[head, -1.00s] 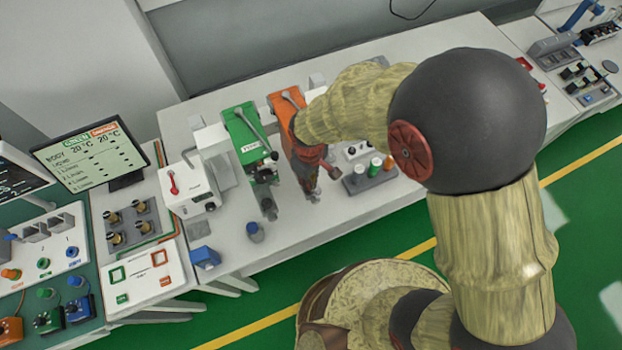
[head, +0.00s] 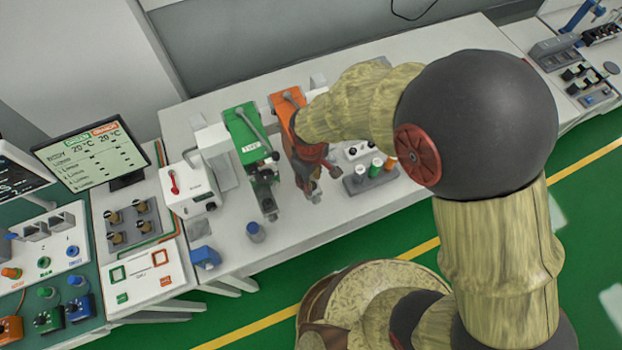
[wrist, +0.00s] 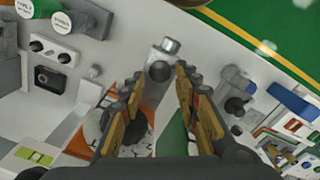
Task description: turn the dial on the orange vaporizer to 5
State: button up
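The orange vaporizer (head: 284,108) stands on the white bench, right of the green vaporizer (head: 242,133). My arm and gripper (head: 312,172) cover much of its front in the head view. In the wrist view, my gripper (wrist: 158,76) has its two fingers apart, with a clear gap between them. A grey metal fitting (wrist: 160,68) lies beyond and between the fingertips. White and dark surfaces show between the fingers.
A block with green, white and orange caps (head: 372,176) stands close on the right. A white unit with a red lever (head: 186,192) stands left of the green vaporizer. A small blue-topped bottle (head: 255,232) is near the front edge.

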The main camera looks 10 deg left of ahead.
notch_tip(320, 180, up, 11)
dwell(0.4)
jog(key=shift+s, duration=0.1)
dwell(0.4)
jog(key=s+d+r+m+t+b, duration=0.1)
jog(key=s+d+m+b, duration=0.3)
jog(key=d, duration=0.8)
jog(key=s+d+r+m+t+b, duration=0.2)
jog(key=s+d+m+t+b, duration=0.2)
jog(key=d+m+b, duration=0.3)
jog(key=d+b, duration=0.5)
jog(key=b, duration=0.1)
jog(key=shift+d+m, duration=0.35)
jog(key=shift+m, duration=0.05)
jog(key=shift+s, duration=0.15)
